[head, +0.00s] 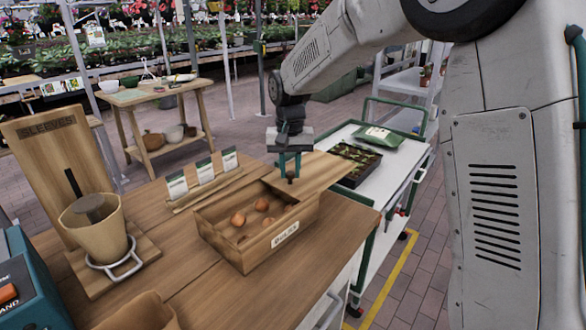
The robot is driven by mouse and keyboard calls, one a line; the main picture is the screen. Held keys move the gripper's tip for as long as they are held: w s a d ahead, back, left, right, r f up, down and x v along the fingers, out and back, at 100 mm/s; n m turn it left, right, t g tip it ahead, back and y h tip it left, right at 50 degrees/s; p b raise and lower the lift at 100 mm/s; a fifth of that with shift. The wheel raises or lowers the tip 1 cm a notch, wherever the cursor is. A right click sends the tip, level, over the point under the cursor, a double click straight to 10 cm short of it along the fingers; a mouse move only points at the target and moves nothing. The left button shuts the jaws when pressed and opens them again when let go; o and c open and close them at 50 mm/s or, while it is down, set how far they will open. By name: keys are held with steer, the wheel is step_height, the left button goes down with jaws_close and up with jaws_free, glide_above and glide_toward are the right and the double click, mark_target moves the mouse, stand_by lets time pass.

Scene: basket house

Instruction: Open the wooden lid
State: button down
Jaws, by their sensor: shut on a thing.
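A wooden box (248,255) with a "BULBS" label stands on the wooden table, and a few brown bulbs (238,219) lie inside it. The wooden lid (318,172) is a flat board at the right end of the box. It lies off the left and middle part, so the inside shows there, and it reaches out past the box to the right. My gripper (290,179) points down at the lid's left part and is shut on its small dark knob (290,180). The fingers partly hide the knob.
Seed packets in a wooden holder (204,182) stand behind the box. A sleeve stand (97,228) is at the left. A white cart (352,205) with a dark tray (354,163) and a green bag (379,137) stands right of the table. Bare tabletop shows in front of the box.

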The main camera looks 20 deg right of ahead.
steer(key=c, duration=1.2)
jaws_free()
step_height(320, 180, up, 8)
steer(key=shift+w+f, duration=0.1)
